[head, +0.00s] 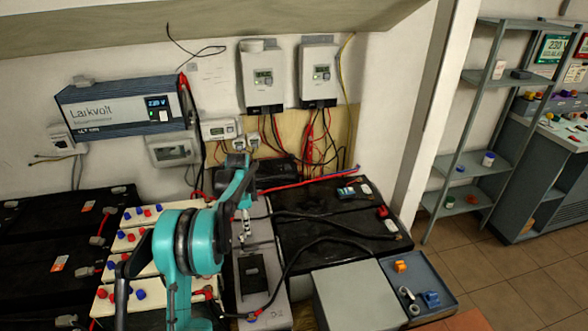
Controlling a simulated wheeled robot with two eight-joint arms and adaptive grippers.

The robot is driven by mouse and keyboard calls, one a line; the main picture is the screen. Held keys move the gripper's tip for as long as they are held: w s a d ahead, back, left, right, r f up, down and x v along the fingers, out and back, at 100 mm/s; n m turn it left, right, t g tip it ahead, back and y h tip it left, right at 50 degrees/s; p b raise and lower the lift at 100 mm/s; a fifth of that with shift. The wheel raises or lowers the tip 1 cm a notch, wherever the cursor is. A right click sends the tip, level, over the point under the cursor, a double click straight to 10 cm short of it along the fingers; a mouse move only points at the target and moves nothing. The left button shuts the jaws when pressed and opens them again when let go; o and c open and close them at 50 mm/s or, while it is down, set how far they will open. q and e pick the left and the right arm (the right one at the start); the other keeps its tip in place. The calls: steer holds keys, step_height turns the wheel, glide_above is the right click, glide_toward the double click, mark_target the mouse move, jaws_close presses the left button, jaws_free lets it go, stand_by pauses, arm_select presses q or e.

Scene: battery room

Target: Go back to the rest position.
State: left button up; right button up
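My teal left arm rises from the bottom of the head view and bends over the grey battery in the middle. My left gripper (244,232) points down above or beside the grey battery (262,275). It is small and partly covered by the arm, so I cannot tell whether its fingers are open or shut. I see nothing clearly held in it. My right gripper is not in view.
Black batteries (335,215) with cables stand on the right, and white ones (150,215) on the left. A grey box (358,298) and a tray (425,272) with small parts sit at front right. A charger (125,105) hangs on the wall. Shelves (478,160) stand beyond.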

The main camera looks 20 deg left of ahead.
arm_select(q)
steer(key=s+d+r+n+t, duration=0.4)
steer(key=s+d+r+n, duration=0.2)
steer(key=s+d+r, duration=0.75)
steer(key=s+d+f+n+t, duration=0.1)
steer(key=s+d+n, duration=0.2)
steer(key=s, duration=0.4)
steer(key=s+d+f+n+t, duration=0.2)
steer(key=s+d, duration=0.3)
steer(key=s, duration=0.3)
steer(key=shift+s+d+n, duration=0.25)
steer(key=shift+d+n, duration=0.1)
steer(key=shift+n, duration=0.05)
